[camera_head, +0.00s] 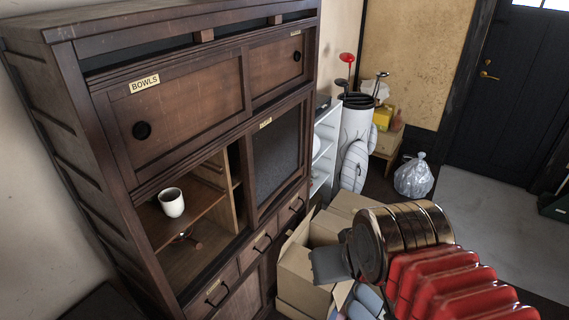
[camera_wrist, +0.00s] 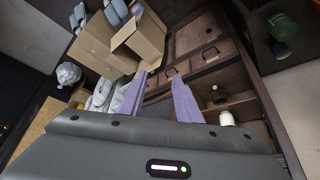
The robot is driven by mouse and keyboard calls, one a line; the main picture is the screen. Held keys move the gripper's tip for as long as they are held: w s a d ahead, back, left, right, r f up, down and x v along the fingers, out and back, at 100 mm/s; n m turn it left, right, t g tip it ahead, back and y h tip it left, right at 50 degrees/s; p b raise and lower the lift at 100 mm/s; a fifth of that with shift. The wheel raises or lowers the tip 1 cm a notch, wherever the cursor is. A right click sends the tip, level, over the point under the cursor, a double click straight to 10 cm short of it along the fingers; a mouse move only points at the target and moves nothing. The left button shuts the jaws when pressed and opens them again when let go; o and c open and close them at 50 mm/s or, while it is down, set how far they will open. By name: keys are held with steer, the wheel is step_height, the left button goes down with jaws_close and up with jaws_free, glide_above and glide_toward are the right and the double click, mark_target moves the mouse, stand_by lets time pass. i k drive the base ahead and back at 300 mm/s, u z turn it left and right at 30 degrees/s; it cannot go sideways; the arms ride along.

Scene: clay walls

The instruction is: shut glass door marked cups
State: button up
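The dark wooden cabinet has a framed dark glass door (camera_head: 277,158) in its lower right half, with a small yellow label (camera_head: 265,123) too small to read. The door stands slid to the right, so the left compartment (camera_head: 190,235) is open. A white cup (camera_head: 172,202) stands on the shelf there; it also shows in the wrist view (camera_wrist: 226,118). My gripper (camera_wrist: 159,76) has two purple fingers, spread apart with nothing held between them. Behind them a dark panel shows, perhaps the glass door. In the head view my arm is at lower right, apart from the cabinet; the fingertips cannot be made out.
Upper wooden doors carry a BOWLS label (camera_head: 145,83). Drawers with black handles (camera_head: 263,243) lie below the open compartment. Open cardboard boxes (camera_head: 300,275) stand before the cabinet at right. A white golf bag (camera_head: 355,140) and plastic bag (camera_head: 413,177) stand farther back.

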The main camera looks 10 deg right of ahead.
mark_target(273, 151)
steer(key=u, duration=1.1)
steer(key=i, duration=0.4)
steer(key=u, duration=0.3)
